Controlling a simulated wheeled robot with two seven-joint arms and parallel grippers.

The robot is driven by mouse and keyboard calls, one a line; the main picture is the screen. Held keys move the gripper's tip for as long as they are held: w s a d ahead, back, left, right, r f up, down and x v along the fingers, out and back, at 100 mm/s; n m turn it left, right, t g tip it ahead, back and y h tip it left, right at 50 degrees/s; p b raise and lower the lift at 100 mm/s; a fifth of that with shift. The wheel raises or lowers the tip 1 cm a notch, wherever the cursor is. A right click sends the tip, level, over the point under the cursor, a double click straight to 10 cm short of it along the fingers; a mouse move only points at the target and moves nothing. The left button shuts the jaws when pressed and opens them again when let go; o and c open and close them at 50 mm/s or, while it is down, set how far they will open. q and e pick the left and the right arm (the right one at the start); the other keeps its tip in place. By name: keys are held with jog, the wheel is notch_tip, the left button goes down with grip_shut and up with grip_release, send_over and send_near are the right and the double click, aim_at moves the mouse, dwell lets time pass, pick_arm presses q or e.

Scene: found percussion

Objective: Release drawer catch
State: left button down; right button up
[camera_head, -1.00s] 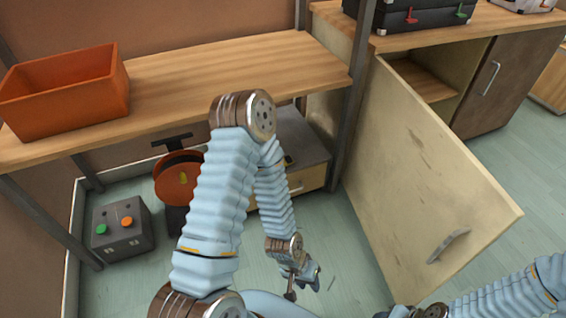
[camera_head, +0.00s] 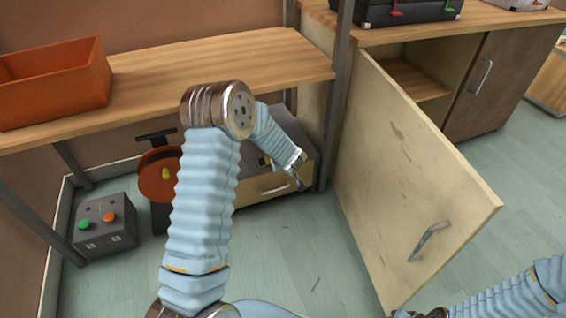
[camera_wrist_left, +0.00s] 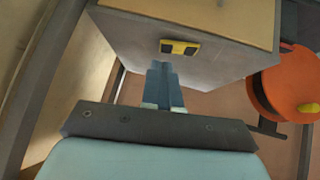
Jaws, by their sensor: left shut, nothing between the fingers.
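A low drawer unit (camera_head: 305,150) with a grey top and pale wooden drawer front (camera_head: 262,190) stands on the floor under the wooden bench. The drawer front has a metal handle and looks shut. A small yellow and black catch (camera_wrist_left: 180,47) sits on the unit's grey surface; it also shows in the head view (camera_head: 264,162), partly behind my arm. My left gripper (camera_wrist_left: 163,70) is shut and empty, its fingertips close to the catch. I cannot tell whether they touch. In the head view it is small at the unit's right end. My right gripper is out of view.
An open cabinet door (camera_head: 410,190) stands right of the drawer unit, close to my left arm. A table leg (camera_head: 335,110) rises between them. An orange reel (camera_head: 160,175) and a grey button box (camera_head: 105,228) stand left. An orange bin (camera_head: 55,85) is on the bench.

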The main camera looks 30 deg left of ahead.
pick_arm(q)
jog(key=shift+n+y, duration=0.6)
jog(key=shift+n, duration=0.1)
jog(key=w+a+r, duration=0.2)
jog(key=r, duration=0.1)
jog(key=shift+a, duration=0.35)
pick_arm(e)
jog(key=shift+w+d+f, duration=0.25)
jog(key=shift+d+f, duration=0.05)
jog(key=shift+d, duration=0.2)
pick_arm(q)
jog(key=shift+w, duration=0.1)
jog(key=b, duration=0.2)
send_over(268, 160)
jog(key=d, duration=0.4)
notch_tip(268, 160, down, 8)
jog(key=shift+r, duration=0.15)
jog(key=shift+w+d+f+b, duration=0.1)
jog(key=shift+d+f+b, duration=0.1)
jog(key=shift+f, duration=0.4)
jog(key=shift+w+d+f+b, duration=0.1)
jog(key=shift+f+b, duration=0.1)
jog(key=shift+f, duration=0.8)
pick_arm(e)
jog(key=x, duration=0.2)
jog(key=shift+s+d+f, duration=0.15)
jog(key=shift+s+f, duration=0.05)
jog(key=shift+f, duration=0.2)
